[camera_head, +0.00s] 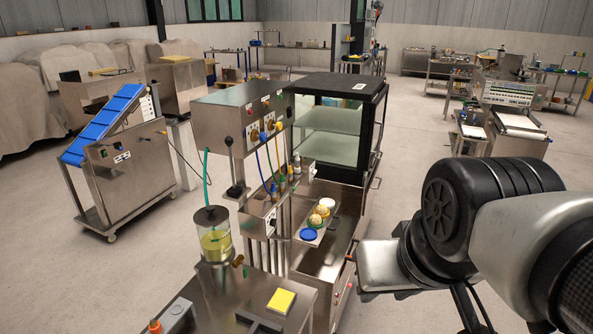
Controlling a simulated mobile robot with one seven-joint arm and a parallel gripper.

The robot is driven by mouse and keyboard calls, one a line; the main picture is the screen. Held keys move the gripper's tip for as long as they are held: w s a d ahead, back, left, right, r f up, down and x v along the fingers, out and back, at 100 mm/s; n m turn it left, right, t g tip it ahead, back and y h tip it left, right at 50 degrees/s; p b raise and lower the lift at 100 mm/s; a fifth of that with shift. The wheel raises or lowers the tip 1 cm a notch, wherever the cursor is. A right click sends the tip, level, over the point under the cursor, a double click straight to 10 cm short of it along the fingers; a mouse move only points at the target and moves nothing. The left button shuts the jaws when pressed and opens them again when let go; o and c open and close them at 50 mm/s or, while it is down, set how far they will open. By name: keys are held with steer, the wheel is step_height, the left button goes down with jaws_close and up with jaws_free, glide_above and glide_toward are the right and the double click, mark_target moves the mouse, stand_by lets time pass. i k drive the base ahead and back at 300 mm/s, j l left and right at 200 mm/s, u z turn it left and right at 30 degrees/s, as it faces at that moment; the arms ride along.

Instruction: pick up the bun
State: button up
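A small golden-brown bun (315,220) sits on a narrow tray (306,243) that sticks out from the dough machine, near the middle of the camera_head view. Just behind it on the tray is another small round item (321,210), also bun-like, and a pale one (328,202). I cannot make out any gripper fingers.
The steel machine (240,115) with hoses and a lever stands left of the tray. A dark-framed glass cabinet (337,125) stands behind it. A clear jar (213,240) of yellow liquid and a yellow block (281,300) are in front. Open floor lies behind my arm.

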mark_target(321, 209)
steer(key=k, duration=0.85)
steer(key=k+u, duration=0.15)
steer(key=u, duration=0.25)
steer(key=k+u, duration=0.1)
steer(key=u, duration=0.3)
steer(key=k+j+u, duration=0.1)
steer(key=u, duration=0.3)
steer(key=i+l+u, duration=0.1)
steer(key=l+u, duration=0.15)
steer(key=u, duration=0.2)
steer(key=l+u, duration=0.25)
steer(key=u, duration=0.25)
steer(key=i+l, duration=0.1)
steer(key=l, duration=2.7)
steer(key=i+l, duration=0.15)
steer(key=l, duration=2.65)
steer(key=i, duration=0.05)
